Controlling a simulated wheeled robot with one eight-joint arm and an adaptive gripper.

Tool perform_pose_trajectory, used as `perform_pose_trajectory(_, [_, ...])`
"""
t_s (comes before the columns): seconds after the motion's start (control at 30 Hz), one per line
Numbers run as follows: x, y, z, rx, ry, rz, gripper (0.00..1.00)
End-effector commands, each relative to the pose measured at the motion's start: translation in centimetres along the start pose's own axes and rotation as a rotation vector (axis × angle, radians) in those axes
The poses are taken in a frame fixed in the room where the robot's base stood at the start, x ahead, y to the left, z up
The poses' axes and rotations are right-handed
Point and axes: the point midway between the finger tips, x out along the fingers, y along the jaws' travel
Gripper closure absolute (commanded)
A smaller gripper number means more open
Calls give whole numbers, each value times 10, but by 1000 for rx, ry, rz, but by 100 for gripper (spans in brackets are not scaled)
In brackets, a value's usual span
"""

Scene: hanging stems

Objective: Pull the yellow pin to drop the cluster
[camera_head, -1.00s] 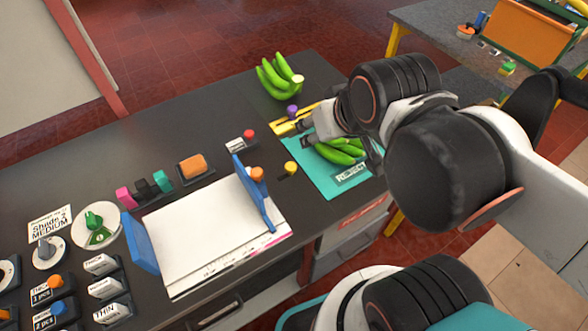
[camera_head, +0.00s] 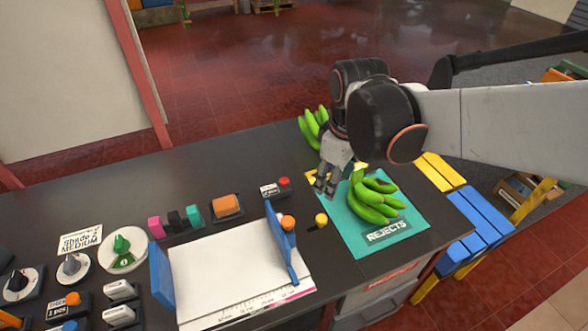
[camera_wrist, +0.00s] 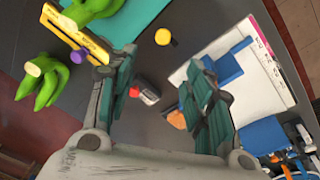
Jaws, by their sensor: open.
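My gripper (camera_head: 327,182) is open over the dark counter, just left of the teal mat; the wrist view (camera_wrist: 155,92) shows its two fingers wide apart with nothing between them. A yellow knob (camera_head: 321,219) on a small black base stands in front of the gripper, apart from it; it also shows in the wrist view (camera_wrist: 163,36). A yellow bar (camera_wrist: 85,38) lies beside a purple knob (camera_wrist: 77,57). I cannot tell which yellow part is the pin. One green banana cluster (camera_head: 373,198) rests on the mat; another (camera_head: 308,127) lies behind, partly hidden by my arm.
The teal REJECTS mat (camera_head: 417,233) lies at the counter's right end. A white cutting board (camera_head: 225,270) with blue end pieces (camera_head: 161,276) is at front centre. An orange button (camera_head: 227,205), a red button (camera_head: 284,181) and several dials stand left. Dark counter (camera_head: 190,170) is clear behind them.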

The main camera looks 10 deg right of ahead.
Motion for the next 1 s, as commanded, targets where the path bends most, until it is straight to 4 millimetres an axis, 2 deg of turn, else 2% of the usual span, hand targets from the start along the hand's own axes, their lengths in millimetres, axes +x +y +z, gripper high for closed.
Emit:
perform_pose_trajectory(0.1, [17, 6, -12, -102, -48, -45, 53])
perform_pose_trajectory(0.3, [35, 9, -19, -214, -95, -99, 53])
perform_pose_trajectory(0.57, [52, 8, -19, -241, -105, -112, 53])
perform_pose_trajectory(1.0, [135, 0, -9, -239, -104, -111, 53])
